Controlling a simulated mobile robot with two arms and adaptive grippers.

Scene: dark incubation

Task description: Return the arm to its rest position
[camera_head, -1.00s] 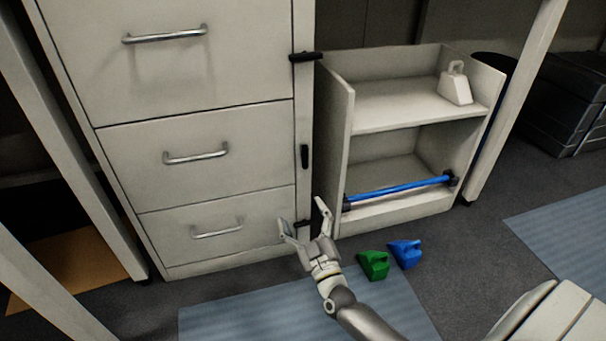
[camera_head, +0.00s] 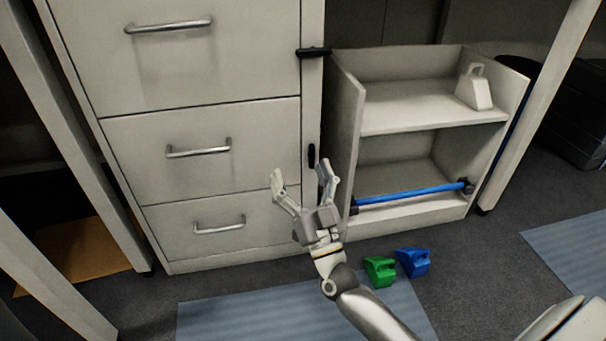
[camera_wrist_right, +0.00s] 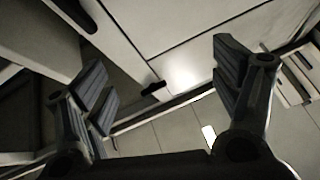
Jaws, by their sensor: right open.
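My right gripper (camera_head: 302,182) is open and empty in the head view. It stands in front of the lower drawers of the cabinet, near the cabinet's right edge, with its fingers pointing up and away. In the right wrist view its two dark fingers (camera_wrist_right: 165,85) are spread wide with nothing between them. My right arm comes in from the bottom of the head view. My left gripper does not show.
A drawer cabinet (camera_head: 200,115) stands at the left. Beside it, a shelf unit (camera_head: 405,122) holds a white block with a handle (camera_head: 474,90); a blue bar (camera_head: 412,193) crosses its lower opening. Green (camera_head: 380,270) and blue (camera_head: 413,262) blocks lie on the floor right of my arm.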

